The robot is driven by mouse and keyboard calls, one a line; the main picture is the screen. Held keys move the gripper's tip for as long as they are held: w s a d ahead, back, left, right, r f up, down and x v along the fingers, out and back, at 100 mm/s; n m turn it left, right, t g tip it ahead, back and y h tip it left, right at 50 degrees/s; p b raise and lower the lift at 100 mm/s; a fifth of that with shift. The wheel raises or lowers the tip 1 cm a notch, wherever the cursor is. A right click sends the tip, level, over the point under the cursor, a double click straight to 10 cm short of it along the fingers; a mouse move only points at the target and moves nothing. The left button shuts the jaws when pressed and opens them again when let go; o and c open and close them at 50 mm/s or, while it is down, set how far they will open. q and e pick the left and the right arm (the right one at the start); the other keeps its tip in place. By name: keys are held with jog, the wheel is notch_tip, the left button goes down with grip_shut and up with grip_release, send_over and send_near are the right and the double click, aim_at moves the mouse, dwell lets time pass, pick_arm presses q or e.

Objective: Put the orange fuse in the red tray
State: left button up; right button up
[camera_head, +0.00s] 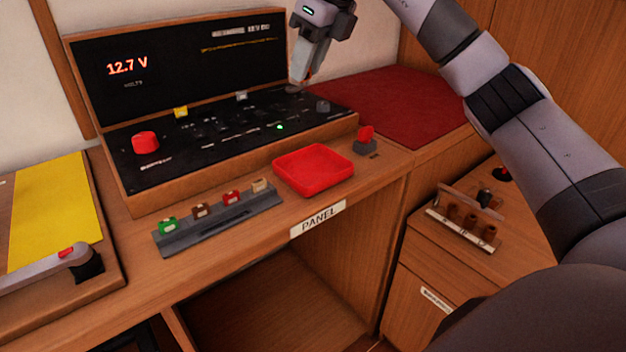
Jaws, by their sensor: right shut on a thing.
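My right gripper (299,80) reaches down from the top over the back right of the black panel (160,170). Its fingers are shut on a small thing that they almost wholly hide. No orange fuse shows anywhere else, so I take the held thing to be the orange fuse, though I cannot see its colour. The fingertips are close to the panel face; I cannot tell whether the thing is clear of it. The red tray (313,170) stands empty on the wooden counter, in front of the panel's right part. My left gripper is not in view.
A yellow fuse (181,112) and a white fuse (241,96) sit in the panel, near a red knob (145,141) and a grey knob (323,106). A grey rack (217,221) with several coloured fuses lies left of the tray. A red-topped switch (365,140) stands right.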

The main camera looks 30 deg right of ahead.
jog(key=shift+w+d+f+m+h+b, duration=0.1)
jog(key=shift+d+f+m+h+b, duration=0.4)
jog(key=shift+f, duration=2.55)
jog(key=shift+w+d+f+m+y+b, duration=0.15)
jog(key=shift+f+m+b, duration=0.65)
jog(key=shift+f, duration=2.3)
jog(key=shift+s+d+f+m+h+b, duration=0.1)
jog(key=shift+d+f+m+h+b, duration=0.4)
jog(key=shift+f, duration=2.55)
jog(key=shift+a, duration=0.2)
jog(key=shift+f+b, duration=0.1)
jog(key=shift+b, duration=0.2)
jog(key=o, duration=1)
